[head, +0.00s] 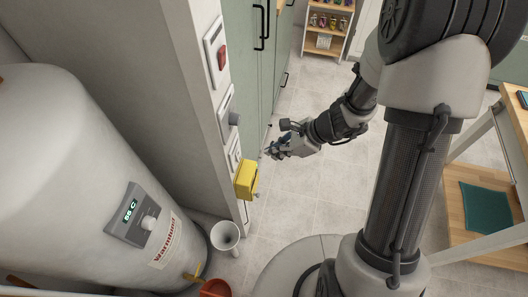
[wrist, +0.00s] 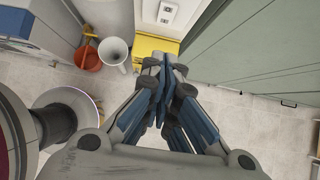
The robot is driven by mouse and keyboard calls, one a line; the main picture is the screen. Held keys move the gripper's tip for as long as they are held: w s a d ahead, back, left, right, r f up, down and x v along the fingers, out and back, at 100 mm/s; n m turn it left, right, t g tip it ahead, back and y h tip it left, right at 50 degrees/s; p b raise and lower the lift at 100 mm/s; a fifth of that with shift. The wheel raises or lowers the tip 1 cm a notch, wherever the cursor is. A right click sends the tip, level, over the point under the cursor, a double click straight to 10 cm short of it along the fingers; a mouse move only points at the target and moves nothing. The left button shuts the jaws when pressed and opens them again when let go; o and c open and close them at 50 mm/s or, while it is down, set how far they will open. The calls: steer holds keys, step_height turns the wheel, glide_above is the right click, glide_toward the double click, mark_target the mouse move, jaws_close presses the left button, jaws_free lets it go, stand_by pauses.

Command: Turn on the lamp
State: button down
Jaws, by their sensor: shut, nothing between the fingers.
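I cannot pick out a lamp in either view. On the narrow end wall at centre-left in the head view, a white plate with a red switch (head: 222,57) sits highest. Below it is a plate with a grey knob (head: 234,119), then another white plate (head: 234,154), which also seems to show in the wrist view (wrist: 168,12). My gripper (head: 270,152) is to the right of these plates, at about the height of the lowest one in the picture, and apart from them. In the wrist view its blue fingers (wrist: 165,70) are shut together with nothing between them.
A yellow box (head: 246,180) juts out below the plates, near my gripper; it also shows in the wrist view (wrist: 150,46). A white boiler (head: 80,150) stands left. A white funnel-shaped vessel (head: 226,236) and a red bucket (head: 215,288) are low down. Tiled floor lies clear.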

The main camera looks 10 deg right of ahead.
mark_target(238, 156)
steer(key=shift+p+v, duration=0.3)
steer(key=shift+v, duration=1.2)
steer(key=shift+s, duration=0.1)
steer(key=shift+f, duration=0.15)
steer(key=s+d+f+m+t+y, duration=0.2)
steer(key=f+m+y, duration=0.6)
steer(key=m, duration=1)
steer(key=shift+s+d+f+t, duration=0.3)
steer(key=shift+d+f+t, duration=0.05)
steer(key=shift+d+t, duration=0.2)
steer(key=x, duration=0.4)
steer(key=b+x, duration=0.1)
steer(key=x, duration=0.4)
steer(key=b+x, duration=0.1)
steer(key=x, duration=0.4)
steer(key=shift+a+r, duration=0.15)
steer(key=shift+r, duration=0.1)
